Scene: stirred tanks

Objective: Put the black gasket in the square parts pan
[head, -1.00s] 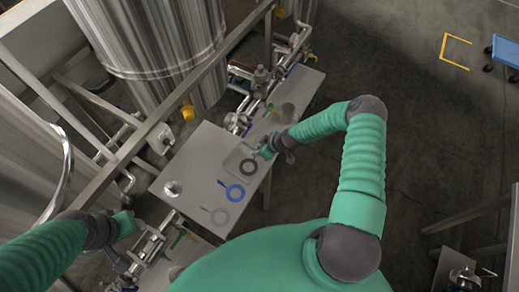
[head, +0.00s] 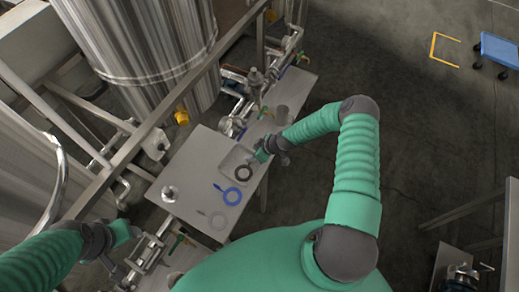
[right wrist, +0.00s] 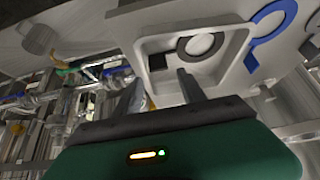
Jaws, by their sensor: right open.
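The black gasket (head: 236,174), a dark ring with a tab, lies inside the square parts pan (head: 229,156) on the steel table. In the right wrist view the gasket (right wrist: 217,44) rests on the floor of the pan (right wrist: 237,70), inside its raised rim. My right gripper (head: 259,158) is beside the pan, close to the gasket. In the right wrist view my right gripper (right wrist: 168,72) has its two fingers apart with nothing between them. My left gripper (head: 128,233) is at the lower left, away from the pan; its jaws are too small to read.
A blue gasket (head: 239,203) and a grey gasket (head: 218,221) lie on the table (head: 190,160) in front of the pan. A round metal part (head: 169,193) stands near the table's left edge. Pipes and large steel tanks (head: 140,50) stand behind. Open floor lies to the right.

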